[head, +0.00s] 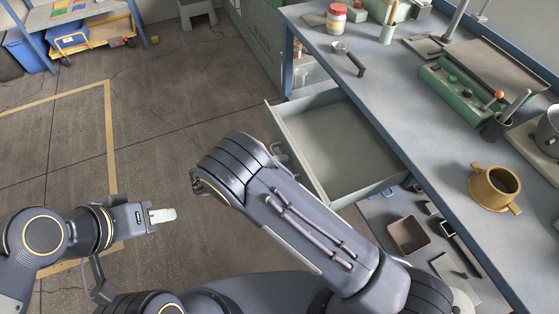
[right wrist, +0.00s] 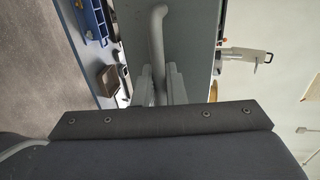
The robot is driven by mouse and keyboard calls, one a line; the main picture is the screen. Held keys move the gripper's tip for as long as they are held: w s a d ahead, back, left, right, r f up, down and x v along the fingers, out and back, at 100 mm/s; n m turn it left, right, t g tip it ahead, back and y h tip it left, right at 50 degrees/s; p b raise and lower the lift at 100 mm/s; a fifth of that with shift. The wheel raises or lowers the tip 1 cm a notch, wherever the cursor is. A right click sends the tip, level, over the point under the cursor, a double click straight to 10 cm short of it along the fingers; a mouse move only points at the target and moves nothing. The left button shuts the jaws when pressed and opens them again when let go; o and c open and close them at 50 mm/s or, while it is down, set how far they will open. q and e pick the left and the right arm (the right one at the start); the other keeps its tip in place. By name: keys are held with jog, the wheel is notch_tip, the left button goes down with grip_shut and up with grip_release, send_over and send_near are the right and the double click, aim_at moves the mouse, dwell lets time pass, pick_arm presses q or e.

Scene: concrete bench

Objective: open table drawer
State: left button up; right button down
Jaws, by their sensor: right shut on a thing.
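The table drawer (head: 378,192) is grey and stands pulled well out from under the blue-grey bench top (head: 420,140), its empty inside showing. In the right wrist view its grey front panel (right wrist: 195,40) carries a curved bar handle (right wrist: 157,25). My right gripper (right wrist: 160,85) has its two fingers on either side of the handle and is shut on it. In the head view my right arm hides most of this gripper and the handle. My left gripper (head: 161,215) is away to the left over the floor, clear of the drawer. Its finger gap is not clear.
A lower shelf holds a brown bin (head: 408,235). A cart (head: 85,35) stands far left. Floor left of the drawer is clear.

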jog(key=c, duration=1.7)
grip_release()
jog(key=v, duration=0.7)
jog(key=shift+s+a+b, duration=0.1)
jog(key=shift+a+b, duration=0.2)
jog(key=shift+a, duration=0.05)
jog(key=s+d+r+m+g+y+p, duration=0.2)
jog(key=d+r+m+g+y, duration=0.25)
jog(key=d+r+m, duration=0.45)
jog(key=s+d+r+m+g+y+p, duration=0.25)
jog(key=d+r+m+y, duration=0.35)
jog(key=d+r+m, duration=0.4)
jog(key=s+d+r+m+t+y+p, duration=0.1)
jog(key=s+d+r+m+t+y, duration=0.1)
jog(key=s+m, duration=0.3)
jog(key=s+d+r+m+t+y+p, duration=0.2)
jog(key=s+m, duration=0.4)
jog(key=m, duration=0.4)
jog(key=s+d+r+m+t+y+p, duration=0.1)
jog(key=s+d+r+m+t+y, duration=0.1)
jog(key=m, duration=0.5)
jog(key=shift+s+d+r+m+t+y, duration=0.1)
jog(key=shift+s+r+m+t+y, duration=0.15)
jog(key=shift+s+y, duration=0.5)
jog(key=shift+s+r+m+t+y, duration=0.15)
jog(key=shift+s+r+t+y, duration=0.2)
jog(key=shift+s, duration=0.7)
